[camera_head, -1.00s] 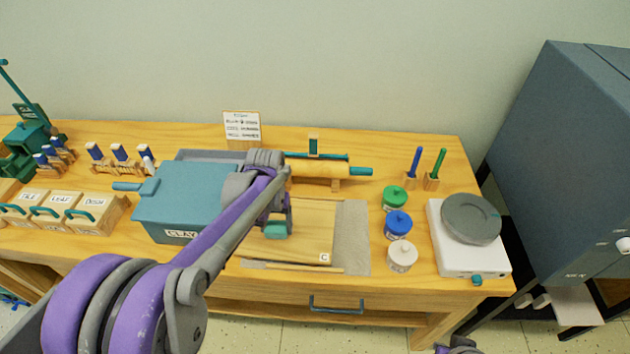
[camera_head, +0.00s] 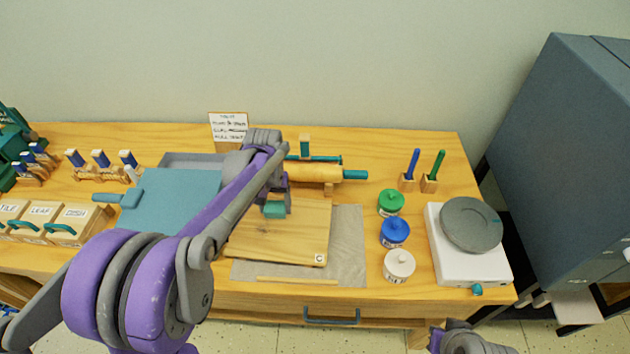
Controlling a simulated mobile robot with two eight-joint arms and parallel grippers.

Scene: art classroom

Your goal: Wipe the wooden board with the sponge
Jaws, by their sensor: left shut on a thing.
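The wooden board (camera_head: 295,237) lies on a grey mat (camera_head: 348,240) on the table, with a small letter C mark at its near right corner. My left gripper (camera_head: 275,204) is over the far part of the board, shut on the teal sponge (camera_head: 274,210). The sponge is at the board's surface; I cannot tell whether it touches. My arm hides part of the board's left side. Part of my right arm shows at the bottom edge, but its gripper fingers are not visible.
A rolling pin (camera_head: 315,172) on a stand is behind the board. Green (camera_head: 391,203), blue (camera_head: 395,232) and white (camera_head: 399,265) jars stand to the right, then a white wheel base (camera_head: 490,267).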

